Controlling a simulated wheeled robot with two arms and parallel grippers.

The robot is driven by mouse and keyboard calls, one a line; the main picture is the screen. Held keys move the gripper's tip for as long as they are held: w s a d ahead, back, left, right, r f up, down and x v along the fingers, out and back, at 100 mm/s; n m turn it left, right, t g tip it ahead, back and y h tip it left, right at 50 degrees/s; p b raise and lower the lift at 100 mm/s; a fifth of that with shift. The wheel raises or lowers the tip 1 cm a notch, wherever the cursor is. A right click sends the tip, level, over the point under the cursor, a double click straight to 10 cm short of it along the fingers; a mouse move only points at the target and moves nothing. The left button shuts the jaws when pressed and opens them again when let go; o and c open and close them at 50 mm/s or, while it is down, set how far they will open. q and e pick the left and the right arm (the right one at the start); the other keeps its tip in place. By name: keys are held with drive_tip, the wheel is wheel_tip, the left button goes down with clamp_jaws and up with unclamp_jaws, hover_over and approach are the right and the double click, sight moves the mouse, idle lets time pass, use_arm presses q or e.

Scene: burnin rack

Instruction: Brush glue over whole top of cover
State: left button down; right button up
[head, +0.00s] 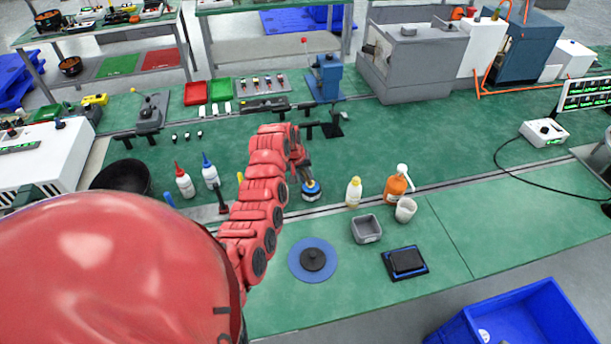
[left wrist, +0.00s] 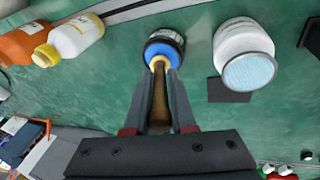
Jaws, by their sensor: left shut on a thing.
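My left gripper (head: 304,166) is shut on a brush with a brown handle (left wrist: 159,100), pointing down. The brush's yellow lower end is at the blue top of a small dark pot (left wrist: 165,46); I cannot tell how deep it sits. The pot also shows in the head view (head: 311,191). On the green bench, a black rectangular piece with a blue edge (head: 405,262) lies at the front right, and a round black piece (head: 313,259) lies on a blue disc (head: 297,272). I cannot tell which is the cover. My right gripper is not in view.
Right of the pot stand a yellow-capped bottle (head: 354,192), an orange pump bottle (head: 395,189), a white cup (head: 405,210) and a grey square bin (head: 366,229). A white jar (left wrist: 245,50) is beside the pot. Two glue bottles (head: 184,182) stand left.

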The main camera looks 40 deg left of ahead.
use_arm(q)
drive_tip(key=shift+w+r, duration=0.1)
drive_tip(key=shift+r, duration=0.85)
drive_tip(key=shift+r+p, duration=0.45)
drive_tip(key=shift+r, duration=2.15)
drive_tip(key=shift+f, duration=0.1)
